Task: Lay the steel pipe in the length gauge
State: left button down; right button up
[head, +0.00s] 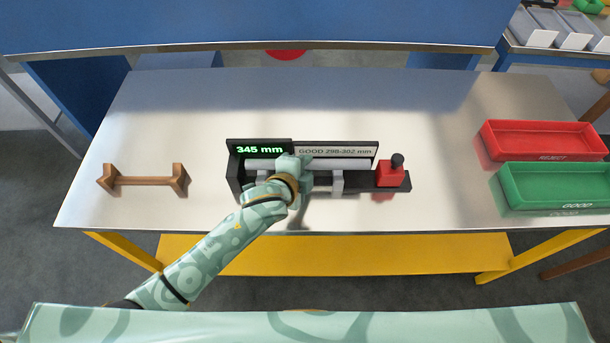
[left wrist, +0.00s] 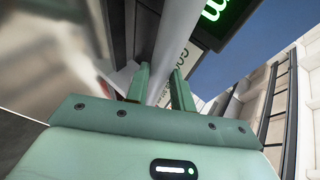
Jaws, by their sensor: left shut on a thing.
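The length gauge (head: 362,184) stands in the middle of the steel table, a dark base with grey supports and a red block with a black knob (head: 391,172) at its right end. Its display (head: 259,149) reads 345 mm in green; the plate beside it reads GOOD 298-302 mm. The grey steel pipe (head: 335,164) lies lengthwise at the gauge, just in front of the display; I cannot tell whether it rests on the supports. My left gripper (head: 296,165) is shut on the pipe, and the pipe also shows between its fingers in the left wrist view (left wrist: 164,79). My right gripper is not visible.
An empty wooden rack (head: 146,181) stands at the left of the table. A red REJECT tray (head: 545,155) and a green GOOD tray (head: 557,205) are at the right. The tabletop between gauge and trays is clear.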

pick_arm(q)
notch_tip(320, 180, down, 3)
jog(key=shift+f+b, duration=0.15)
jog(key=shift+b, duration=0.4)
jog(key=c, duration=1.2)
grip_release()
